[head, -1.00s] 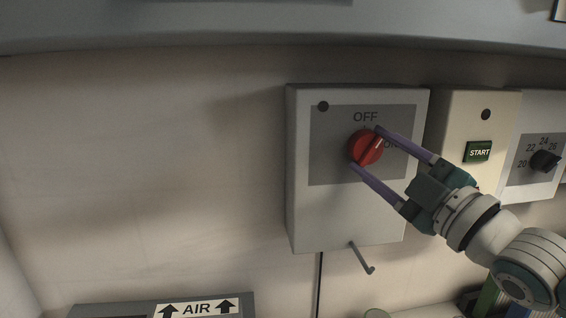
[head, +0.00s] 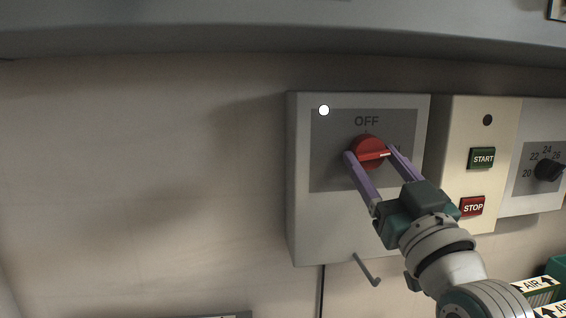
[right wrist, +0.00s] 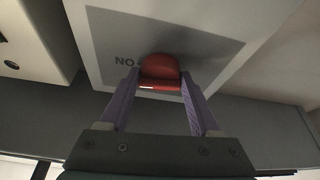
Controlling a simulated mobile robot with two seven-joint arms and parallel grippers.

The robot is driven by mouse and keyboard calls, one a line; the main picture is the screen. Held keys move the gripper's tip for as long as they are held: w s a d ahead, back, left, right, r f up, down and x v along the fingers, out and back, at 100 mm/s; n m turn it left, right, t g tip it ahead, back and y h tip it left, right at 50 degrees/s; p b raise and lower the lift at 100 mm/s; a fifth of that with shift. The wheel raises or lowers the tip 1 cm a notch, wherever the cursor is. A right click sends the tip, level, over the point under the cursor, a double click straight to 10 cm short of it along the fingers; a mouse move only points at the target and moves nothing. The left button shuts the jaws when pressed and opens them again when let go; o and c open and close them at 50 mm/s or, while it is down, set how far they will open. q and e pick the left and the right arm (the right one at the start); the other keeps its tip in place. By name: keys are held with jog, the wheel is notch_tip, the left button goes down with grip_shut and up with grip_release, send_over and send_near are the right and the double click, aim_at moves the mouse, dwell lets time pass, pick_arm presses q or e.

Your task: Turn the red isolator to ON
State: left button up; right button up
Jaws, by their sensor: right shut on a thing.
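The red isolator (head: 368,150) is a round knob with a raised grip on a grey panel of a white wall box (head: 340,225). A lamp (head: 324,110) at the box's upper left glows white. My right gripper (head: 372,153) is shut on the knob's grip, one purple finger on each side. The right wrist view also shows the knob (right wrist: 160,72) between the fingers, beside the ON label. My left gripper is not in view.
To the right is a box with a green START button (head: 482,158) and a red STOP button (head: 472,206). Beyond it is a black rotary dial (head: 548,169). A bent lever (head: 367,270) sticks out below the isolator box. The wall at left is bare.

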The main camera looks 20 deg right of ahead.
jog(key=shift+m+h, duration=0.6)
jog(key=shift+m, duration=0.7)
jog(key=o, duration=1.4)
jog(key=shift+c, duration=0.2)
jog(key=b+v, duration=0.2)
jog(key=v, duration=0.8)
jog(key=shift+b, duration=0.4)
jog(key=shift+w+a, duration=0.1)
jog(key=shift+a, duration=0.1)
